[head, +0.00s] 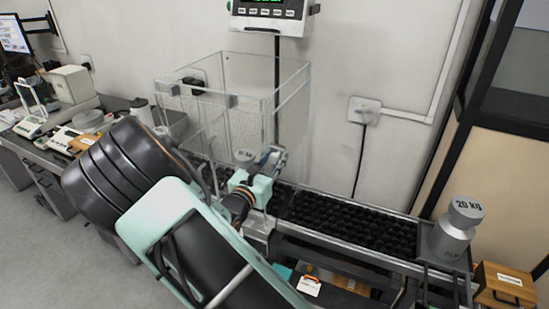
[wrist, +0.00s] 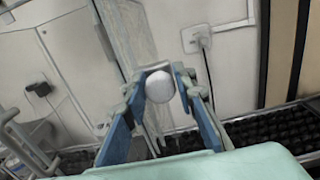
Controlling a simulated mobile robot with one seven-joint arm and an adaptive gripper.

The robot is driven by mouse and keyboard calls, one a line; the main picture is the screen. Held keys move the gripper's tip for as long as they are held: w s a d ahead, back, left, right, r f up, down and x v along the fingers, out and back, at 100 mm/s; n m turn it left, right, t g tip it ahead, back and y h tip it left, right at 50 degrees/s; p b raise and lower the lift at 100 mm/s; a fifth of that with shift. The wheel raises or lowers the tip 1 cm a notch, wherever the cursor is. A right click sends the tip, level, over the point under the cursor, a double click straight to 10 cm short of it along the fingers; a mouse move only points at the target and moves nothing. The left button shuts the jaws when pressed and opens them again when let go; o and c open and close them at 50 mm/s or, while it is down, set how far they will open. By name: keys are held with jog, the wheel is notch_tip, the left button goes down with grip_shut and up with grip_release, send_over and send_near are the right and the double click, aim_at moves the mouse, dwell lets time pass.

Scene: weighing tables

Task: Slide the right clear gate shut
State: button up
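The clear weighing box (head: 240,58) stands over the black roller track in the head view, with see-through walls. Its right clear wall (head: 292,100) faces the bare track; I cannot tell which pane is the gate or how far it is open. My gripper (head: 272,158) is at the box's lower right. In the wrist view my gripper (wrist: 160,73) has its blue fingers apart on both sides of a pale round knob (wrist: 158,87). I cannot tell whether they touch it. A speckled clear pane edge (wrist: 130,35) rises behind. A grey weight (head: 244,157) shows inside the box.
The roller track (head: 345,225) runs right, bare up to a 20 KG weight (head: 455,230) at its end. A scale display (head: 270,12) hangs above the box. A wooden box (head: 503,285) stands at far right. A bench with equipment (head: 70,85) is at left.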

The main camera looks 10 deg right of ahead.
grip_shut()
jog(key=shift+f, duration=0.1)
notch_tip(320, 180, down, 25)
jog(key=b, duration=1.6)
jog(key=shift+s, duration=0.1)
jog(key=shift+o, duration=1.2)
grip_release()
jog(key=shift+f, duration=0.1)
